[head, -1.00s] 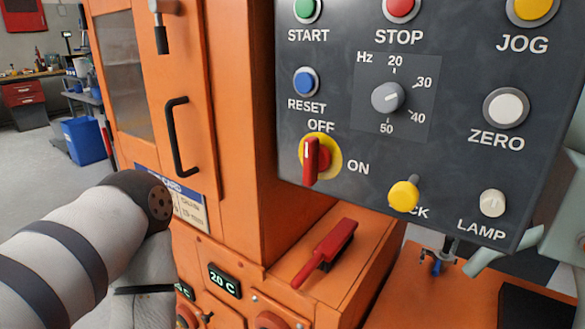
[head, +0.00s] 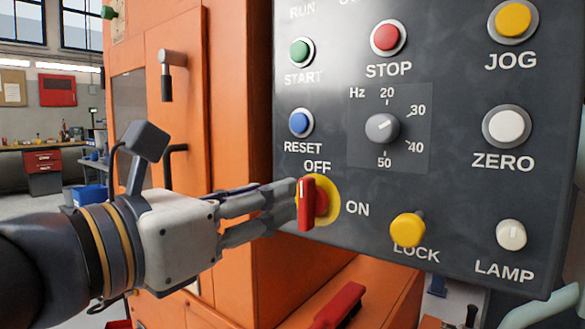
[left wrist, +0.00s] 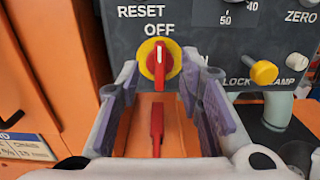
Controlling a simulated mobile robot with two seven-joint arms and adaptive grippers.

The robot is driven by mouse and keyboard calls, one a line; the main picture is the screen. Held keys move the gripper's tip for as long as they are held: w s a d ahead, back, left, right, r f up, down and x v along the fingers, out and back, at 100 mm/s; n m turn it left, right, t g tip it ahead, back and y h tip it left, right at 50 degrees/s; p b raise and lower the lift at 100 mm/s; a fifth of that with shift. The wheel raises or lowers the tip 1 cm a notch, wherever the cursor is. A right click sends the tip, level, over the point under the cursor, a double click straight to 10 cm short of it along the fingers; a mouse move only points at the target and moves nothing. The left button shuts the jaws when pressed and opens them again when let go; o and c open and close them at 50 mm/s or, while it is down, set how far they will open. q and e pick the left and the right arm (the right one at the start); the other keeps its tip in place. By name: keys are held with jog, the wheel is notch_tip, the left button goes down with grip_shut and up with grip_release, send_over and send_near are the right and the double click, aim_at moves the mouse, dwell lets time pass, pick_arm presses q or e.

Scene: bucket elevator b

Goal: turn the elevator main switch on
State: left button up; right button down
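The main switch, a red handle (head: 306,207) on a round yellow plate (head: 329,191), sits at the lower left of the dark control panel (head: 455,60). Its handle stands upright, under the OFF label, with ON to its right. My left gripper (head: 290,205) reaches in from the left, its fingertips at the handle's left edge in the head view. In the left wrist view the gripper (left wrist: 160,76) is open, its fingers spread to either side below the red handle (left wrist: 160,62), with a gap on both sides. Contact cannot be told. My right gripper is not in view.
Close to the switch are the blue RESET button (head: 301,122), the yellow LOCK knob (head: 408,228) and the grey Hz dial (head: 382,128). An orange machine cabinet (head: 230,80) stands behind.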

aim_at(302, 192)
pick_arm(q)
jog(key=x, duration=0.4)
jog(key=f+x, duration=0.1)
jog(key=x, duration=0.2)
grip_shut()
